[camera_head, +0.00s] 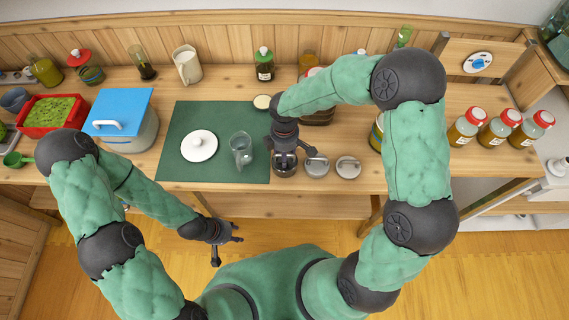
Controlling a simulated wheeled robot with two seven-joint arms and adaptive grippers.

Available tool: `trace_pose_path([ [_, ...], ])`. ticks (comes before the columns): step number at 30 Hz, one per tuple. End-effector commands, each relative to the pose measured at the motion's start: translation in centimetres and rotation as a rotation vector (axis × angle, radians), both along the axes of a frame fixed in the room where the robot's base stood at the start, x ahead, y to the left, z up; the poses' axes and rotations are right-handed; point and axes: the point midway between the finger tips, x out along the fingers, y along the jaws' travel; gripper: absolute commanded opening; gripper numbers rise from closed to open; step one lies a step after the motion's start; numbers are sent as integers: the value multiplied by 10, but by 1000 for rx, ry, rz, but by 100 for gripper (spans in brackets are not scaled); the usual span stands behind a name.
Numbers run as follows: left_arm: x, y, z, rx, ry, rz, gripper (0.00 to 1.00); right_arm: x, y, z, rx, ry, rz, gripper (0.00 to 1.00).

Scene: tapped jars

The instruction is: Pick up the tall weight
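Two round grey metal weights with knobs on top stand near the counter's front edge, a middle one (317,164) and a right one (348,167). A darker round piece (285,167) stands left of them, partly hidden under my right gripper. From above I cannot tell which of these is the tall weight. My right gripper (289,152) points down over the dark piece, its fingers spread; I cannot tell whether they touch it. My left gripper (226,250) is open and empty, low in front of the counter, away from the weights.
A green mat (178,171) holds a white lid (199,146) and a glass jug (241,149). Jars and a pitcher (187,64) line the back.

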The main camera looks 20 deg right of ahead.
Motion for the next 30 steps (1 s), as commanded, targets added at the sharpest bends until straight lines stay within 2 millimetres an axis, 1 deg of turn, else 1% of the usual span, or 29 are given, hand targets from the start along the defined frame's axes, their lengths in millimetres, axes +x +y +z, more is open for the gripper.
trace_pose_path([
  [6,0,0,0,0,0,0,40,1,0,-1,0,-2,-1,51],
  [7,0,0,0,0,0,0,40,1,0,-1,0,-2,-1,48],
  [8,0,0,0,0,0,0,40,1,0,-1,0,-2,-1,40],
  [9,0,0,0,0,0,0,40,1,0,-1,0,-2,-1,28],
  [11,0,0,0,0,0,0,40,1,0,-1,0,-2,-1,12],
  [12,0,0,0,0,0,0,40,1,0,-1,0,-2,-1,0],
  [24,0,0,1,0,0,0,40,2,0,1,1,-5,-2,0],
  [28,0,0,5,0,0,0,40,2,0,11,1,-7,-2,0],
  [30,0,0,9,0,0,0,40,3,0,20,1,-9,-2,0],
])
